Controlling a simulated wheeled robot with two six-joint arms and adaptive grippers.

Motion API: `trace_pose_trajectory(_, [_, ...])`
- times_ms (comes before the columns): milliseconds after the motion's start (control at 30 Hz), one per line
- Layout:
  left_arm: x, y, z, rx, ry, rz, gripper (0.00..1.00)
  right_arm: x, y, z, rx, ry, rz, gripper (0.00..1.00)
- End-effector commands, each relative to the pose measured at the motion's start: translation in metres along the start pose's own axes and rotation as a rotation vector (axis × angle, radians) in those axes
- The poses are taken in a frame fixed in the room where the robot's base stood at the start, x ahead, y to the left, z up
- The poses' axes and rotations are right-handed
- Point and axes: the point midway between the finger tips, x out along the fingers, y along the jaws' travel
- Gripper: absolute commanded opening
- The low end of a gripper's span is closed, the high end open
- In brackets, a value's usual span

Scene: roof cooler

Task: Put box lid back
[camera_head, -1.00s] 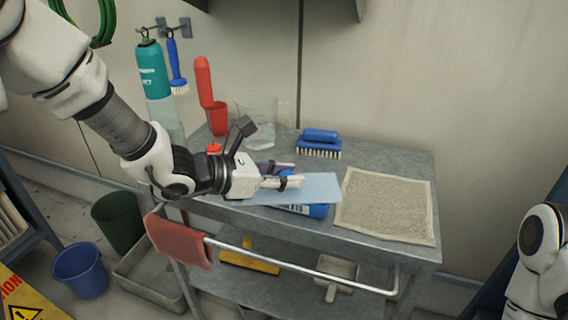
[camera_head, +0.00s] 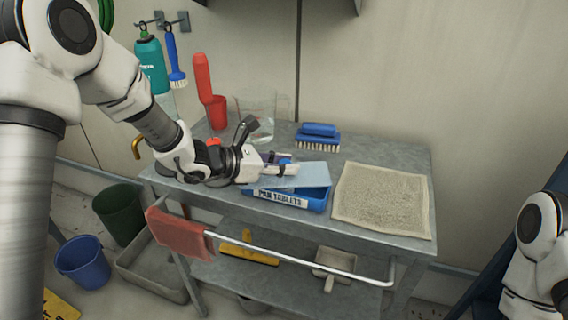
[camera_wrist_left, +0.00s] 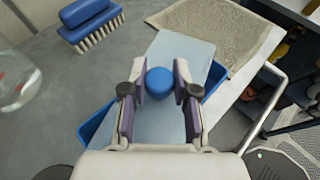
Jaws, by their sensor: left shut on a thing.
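The light blue lid (camera_head: 312,174) is a flat plate with a round blue knob (camera_wrist_left: 159,84). My left gripper (camera_head: 284,168) is shut on the knob, with one finger on each side of it in the left wrist view (camera_wrist_left: 160,76). The blue box (camera_head: 290,200), with white lettering on its front, stands on the grey trolley top below the lid. In the wrist view, the box's blue corners (camera_wrist_left: 93,126) stick out on both sides of the lid (camera_wrist_left: 180,48), so the lid is turned relative to the box. The gap between them is unclear. My right gripper is out of view.
A tan cloth (camera_head: 383,200) lies right of the box. A blue brush (camera_head: 318,138), a clear beaker (camera_head: 257,115) and a red scoop (camera_head: 217,112) stand behind. A red rag (camera_head: 178,234) hangs on the trolley's front rail (camera_head: 300,258).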

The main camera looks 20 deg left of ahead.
Motion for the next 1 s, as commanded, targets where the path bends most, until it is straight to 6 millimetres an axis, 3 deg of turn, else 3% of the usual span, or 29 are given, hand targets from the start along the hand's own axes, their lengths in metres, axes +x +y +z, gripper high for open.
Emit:
trace_pose_trajectory(133, [0.002, 0.0, -0.005, 0.0, 0.0, 0.0, 0.0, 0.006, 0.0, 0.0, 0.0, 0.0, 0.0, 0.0])
trace_pose_trajectory(167, [0.001, 0.0, -0.004, 0.0, 0.0, 0.0, 0.35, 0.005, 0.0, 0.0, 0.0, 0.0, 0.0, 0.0])
trace_pose_trajectory(200, [0.001, 0.0, -0.003, 0.0, 0.0, 0.0, 0.5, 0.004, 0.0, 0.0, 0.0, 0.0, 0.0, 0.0])
trace_pose_trajectory(233, [0.001, 0.0, -0.003, 0.0, 0.0, 0.0, 0.54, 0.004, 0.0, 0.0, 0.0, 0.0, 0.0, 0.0])
trace_pose_trajectory(533, [0.0, 0.0, -0.001, 0.0, 0.0, 0.0, 0.54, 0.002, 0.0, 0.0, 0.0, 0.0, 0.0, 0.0])
trace_pose_trajectory(667, [-0.004, 0.0, 0.011, 0.0, 0.0, 0.0, 0.54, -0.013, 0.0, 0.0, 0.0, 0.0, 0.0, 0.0])
trace_pose_trajectory(800, [-0.036, 0.001, 0.006, -0.005, -0.008, 0.003, 0.54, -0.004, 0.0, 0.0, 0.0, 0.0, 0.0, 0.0])
trace_pose_trajectory(1000, [-0.089, 0.001, 0.007, -0.004, -0.009, 0.003, 0.54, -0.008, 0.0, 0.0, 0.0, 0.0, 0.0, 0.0])
